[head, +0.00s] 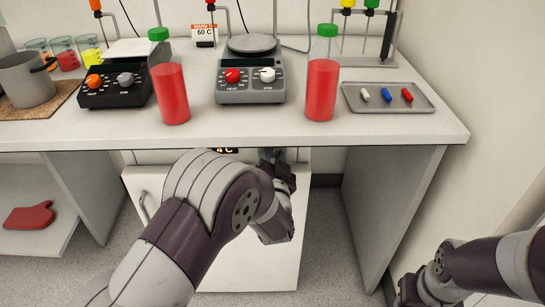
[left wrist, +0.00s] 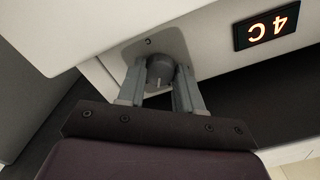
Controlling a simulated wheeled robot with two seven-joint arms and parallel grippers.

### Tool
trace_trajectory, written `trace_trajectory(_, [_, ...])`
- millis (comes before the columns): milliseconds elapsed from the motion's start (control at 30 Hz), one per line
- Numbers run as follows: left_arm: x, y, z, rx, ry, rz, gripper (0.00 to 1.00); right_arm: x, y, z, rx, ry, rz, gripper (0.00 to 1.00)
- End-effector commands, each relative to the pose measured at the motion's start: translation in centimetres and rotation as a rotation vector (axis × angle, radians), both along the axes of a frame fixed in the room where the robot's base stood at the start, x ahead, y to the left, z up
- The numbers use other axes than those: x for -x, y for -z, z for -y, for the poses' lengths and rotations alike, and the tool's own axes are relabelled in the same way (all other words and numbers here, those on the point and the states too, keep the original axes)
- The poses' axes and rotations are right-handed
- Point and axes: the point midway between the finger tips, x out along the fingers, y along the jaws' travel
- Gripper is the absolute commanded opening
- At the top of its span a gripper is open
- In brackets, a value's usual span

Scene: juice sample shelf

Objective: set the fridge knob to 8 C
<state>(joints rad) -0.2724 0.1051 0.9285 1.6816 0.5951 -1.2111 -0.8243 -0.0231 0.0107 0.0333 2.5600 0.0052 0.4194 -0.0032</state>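The fridge (head: 150,185) is the white unit under the bench. Its lit display (left wrist: 267,29) reads 4 C, upside down in the left wrist view; in the head view the display (head: 226,150) is partly cut off by the bench edge. The grey round fridge knob (left wrist: 160,71) sits on a pale plate, with a light pointer mark on its face. My left gripper (left wrist: 160,80) has one finger on each side of the knob and appears shut on it. In the head view my left gripper (head: 275,160) is at the fridge top. My right gripper (head: 408,292) is low at the right, its fingers unclear.
The bench (head: 250,125) overhangs the knob closely. On it stand two red juice bottles (head: 171,95) (head: 322,90), two hot plates (head: 250,85) (head: 115,88) and a tray (head: 388,98) of small coloured pieces. A bench leg (head: 385,200) stands right of the fridge.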

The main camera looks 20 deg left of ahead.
Motion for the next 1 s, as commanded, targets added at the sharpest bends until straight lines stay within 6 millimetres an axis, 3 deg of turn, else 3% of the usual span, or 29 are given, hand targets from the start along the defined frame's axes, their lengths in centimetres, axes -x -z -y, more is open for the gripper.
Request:
trace_trajectory(467, [0.0, 0.1, 0.0, 0.087, 0.000, 0.025, 0.05, 0.0, 0.3, 0.0, 0.000, 0.000, 0.000, 0.43])
trace_trajectory(1000, [0.0, 0.3, 0.0, 0.545, 0.000, 0.157, 0.05, 0.0, 2.2, 0.0, 0.000, 0.000, 0.000, 0.43])
